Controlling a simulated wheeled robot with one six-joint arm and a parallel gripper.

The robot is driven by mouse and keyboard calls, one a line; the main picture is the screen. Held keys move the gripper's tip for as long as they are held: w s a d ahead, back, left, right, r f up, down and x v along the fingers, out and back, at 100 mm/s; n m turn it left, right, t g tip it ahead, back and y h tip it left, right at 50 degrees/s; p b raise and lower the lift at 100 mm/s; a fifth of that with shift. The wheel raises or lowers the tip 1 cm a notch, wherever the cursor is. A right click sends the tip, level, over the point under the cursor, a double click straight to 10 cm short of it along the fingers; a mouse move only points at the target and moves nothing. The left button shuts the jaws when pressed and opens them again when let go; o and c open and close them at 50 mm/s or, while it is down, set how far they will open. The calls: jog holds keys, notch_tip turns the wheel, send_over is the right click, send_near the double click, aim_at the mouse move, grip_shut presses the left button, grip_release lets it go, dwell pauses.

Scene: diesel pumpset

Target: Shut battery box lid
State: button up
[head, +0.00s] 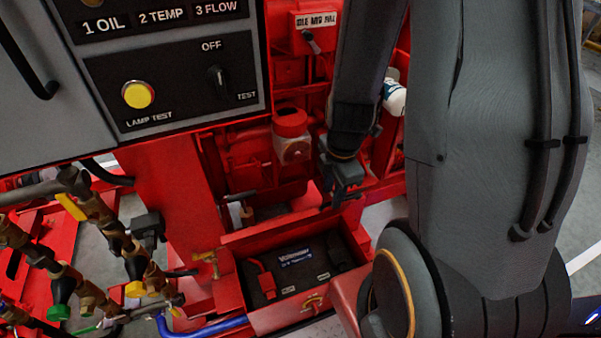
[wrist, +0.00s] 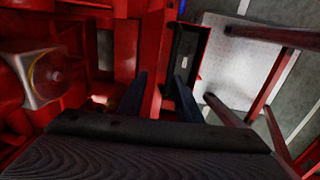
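The red battery box (head: 292,318) is low in the middle of the head view. It is open at the top, and a black battery (head: 312,262) with a red terminal cover shows inside. A red panel (head: 347,297) at the box's right side looks like the raised lid; my arm hides part of it, so its angle is unclear. My gripper (head: 345,192) is above the box's far right part, apart from the panel. In the wrist view my gripper (wrist: 160,82) has its two fingers apart with nothing held, and the dark battery (wrist: 184,55) shows beyond them.
A grey control panel (head: 170,75) with a yellow lamp stands at upper left. Brass valves and pipes (head: 130,255) crowd the lower left. A clear container with a red cap (head: 291,137) sits behind the box. Red frame bars (wrist: 262,85) cross the wrist view's right side.

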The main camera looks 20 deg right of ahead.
notch_tip(320, 180, up, 8)
jog(key=s+p, duration=0.1)
jog(key=p, duration=0.4)
jog(key=shift+s+p, duration=0.35)
jog(key=shift+s, duration=0.05)
jog(key=s+a+r+m, duration=0.3)
jog(key=a+r+m, duration=0.4)
jog(key=m, duration=1.1)
jog(key=shift+a+r+g, duration=0.15)
jog(key=shift+r+g, duration=0.25)
jog(key=shift+r, duration=1.3)
